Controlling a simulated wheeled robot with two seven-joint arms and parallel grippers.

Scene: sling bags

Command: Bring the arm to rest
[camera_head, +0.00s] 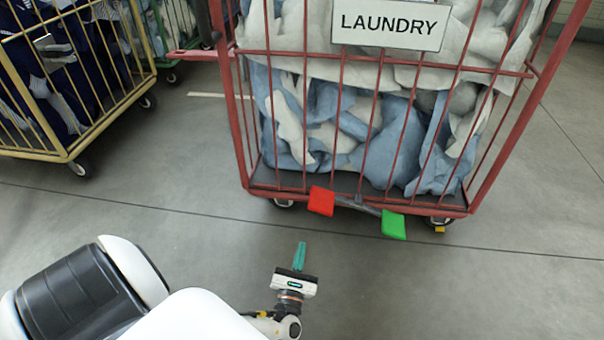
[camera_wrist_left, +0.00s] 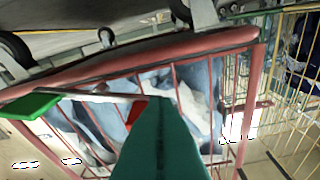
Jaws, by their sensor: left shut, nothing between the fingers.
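My left gripper (camera_head: 300,256) shows at the bottom middle of the head view, its teal fingers together and empty. It is in front of the red laundry cart (camera_head: 240,120), apart from it, below the cart's bottom edge in the picture. In the left wrist view the closed teal fingers (camera_wrist_left: 160,140) fill the lower middle, with the red cart frame (camera_wrist_left: 150,55) behind them. My right gripper is not in either view.
The red cart holds blue and white cloth (camera_head: 350,130) and bears a LAUNDRY sign (camera_head: 390,24). Low on its front are a red pedal (camera_head: 321,201) and a green pedal (camera_head: 394,224). A yellow cart (camera_head: 70,150) stands at left. Grey floor (camera_head: 480,290) is clear at lower right.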

